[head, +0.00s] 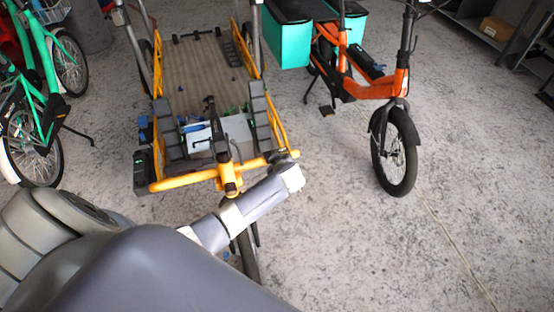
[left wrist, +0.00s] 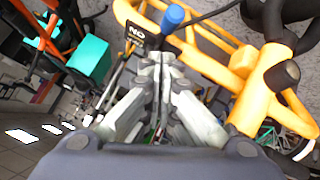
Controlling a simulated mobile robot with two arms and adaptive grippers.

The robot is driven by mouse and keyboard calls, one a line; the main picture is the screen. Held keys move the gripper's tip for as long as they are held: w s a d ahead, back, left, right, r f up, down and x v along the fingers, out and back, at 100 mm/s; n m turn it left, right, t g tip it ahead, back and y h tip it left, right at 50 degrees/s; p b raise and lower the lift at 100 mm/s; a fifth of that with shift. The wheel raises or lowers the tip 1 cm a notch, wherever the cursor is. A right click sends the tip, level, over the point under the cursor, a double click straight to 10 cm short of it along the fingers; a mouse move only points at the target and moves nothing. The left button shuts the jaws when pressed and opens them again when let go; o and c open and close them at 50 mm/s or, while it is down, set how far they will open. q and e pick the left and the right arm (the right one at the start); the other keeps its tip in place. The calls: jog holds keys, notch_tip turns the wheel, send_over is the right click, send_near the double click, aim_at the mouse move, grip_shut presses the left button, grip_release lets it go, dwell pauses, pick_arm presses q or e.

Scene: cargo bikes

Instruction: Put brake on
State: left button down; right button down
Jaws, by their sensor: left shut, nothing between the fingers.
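A yellow cargo bike (head: 185,184) stands ahead of me in the head view, its front bar toward me. My left arm reaches across to the right end of this bar, where the gripper is mostly hidden by the wrist. In the left wrist view my left gripper (left wrist: 164,66) is shut and empty. Just beyond its fingertips is a lever with a blue tip (left wrist: 172,18), beside the yellow frame (left wrist: 255,98). I cannot tell whether the fingers touch the lever, or for certain that it is the brake. My right gripper is not in view.
The bike's flat cargo deck (head: 195,75) lies behind its front bar. An orange bike (head: 370,88) with teal boxes (head: 288,45) stands to the right, and a green bike (head: 45,75) to the left. The concrete floor at right is clear.

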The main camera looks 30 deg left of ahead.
pick_arm(q)
jog(key=shift+w+a+r, duration=0.3)
jog(key=shift+w+a, duration=0.3)
jog(key=shift+a, duration=0.1)
jog(key=shift+r, duration=0.1)
